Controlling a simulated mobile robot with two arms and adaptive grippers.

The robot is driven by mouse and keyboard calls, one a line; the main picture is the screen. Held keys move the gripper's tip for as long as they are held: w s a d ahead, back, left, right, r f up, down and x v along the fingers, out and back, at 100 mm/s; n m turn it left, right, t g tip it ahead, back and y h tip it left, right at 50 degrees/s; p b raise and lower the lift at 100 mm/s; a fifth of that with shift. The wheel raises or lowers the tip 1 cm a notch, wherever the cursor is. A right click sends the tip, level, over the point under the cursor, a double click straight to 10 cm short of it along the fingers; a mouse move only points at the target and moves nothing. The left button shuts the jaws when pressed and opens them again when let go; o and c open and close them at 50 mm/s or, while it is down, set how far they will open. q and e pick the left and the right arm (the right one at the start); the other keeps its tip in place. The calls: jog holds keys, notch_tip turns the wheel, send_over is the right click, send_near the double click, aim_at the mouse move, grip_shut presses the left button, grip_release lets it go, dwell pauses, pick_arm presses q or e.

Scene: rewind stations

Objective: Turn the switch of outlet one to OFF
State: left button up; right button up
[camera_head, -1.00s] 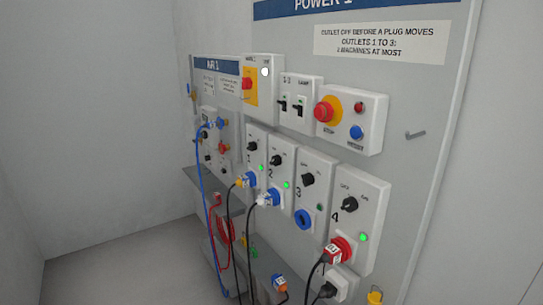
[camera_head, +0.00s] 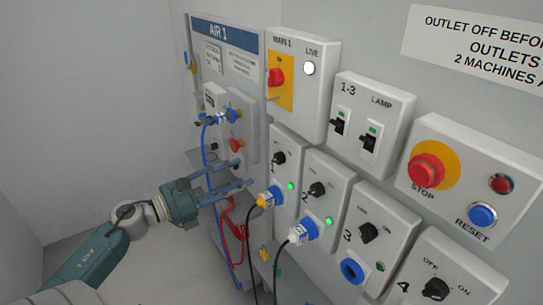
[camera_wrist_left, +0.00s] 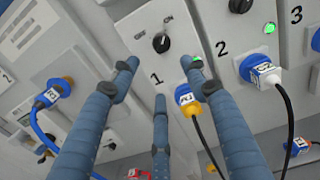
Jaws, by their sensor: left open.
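Outlet one (camera_head: 288,143) is a white box with a black rotary switch (camera_head: 279,158), a lit green lamp (camera_head: 291,186) and a yellow-and-blue plug (camera_head: 270,198) in its socket. In the left wrist view the switch (camera_wrist_left: 161,43) lies beyond the fingertips, roughly between them; I cannot tell which label it points to. My left gripper (camera_head: 246,175) is open and empty, just left of outlet one. Its blue-grey fingers also show in the left wrist view (camera_wrist_left: 161,75), apart from the switch. My right gripper is not in view.
Outlet two (camera_head: 325,177) stands close on the right, with its own switch and plug; outlets three (camera_head: 388,235) and four (camera_head: 450,275) follow. The air panel (camera_head: 228,65) with a blue hose (camera_head: 207,165) is on the left. The main switch box (camera_head: 312,80) sits above.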

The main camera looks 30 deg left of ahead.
aim_at(274, 162)
pick_arm(q)
jog(key=shift+m, duration=0.5)
jog(key=p+x, duration=0.1)
jog(key=x, duration=0.2)
jog(key=r+p+x, duration=0.1)
jog(key=x, duration=0.2)
jog(key=d+p+x, duration=0.1)
jog(key=x, duration=0.2)
jog(key=shift+w+d+r+p, duration=0.15)
jog(key=shift+w+r+p, duration=0.05)
jog(key=shift+p, duration=0.15)
jog(key=shift+w+d+f, duration=0.1)
jog(key=shift+w+d, duration=0.05)
jog(key=shift+w, duration=0.25)
jog(key=c, duration=1.1)
jog(key=shift+f, duration=0.1)
jog(key=shift+c, duration=0.3)
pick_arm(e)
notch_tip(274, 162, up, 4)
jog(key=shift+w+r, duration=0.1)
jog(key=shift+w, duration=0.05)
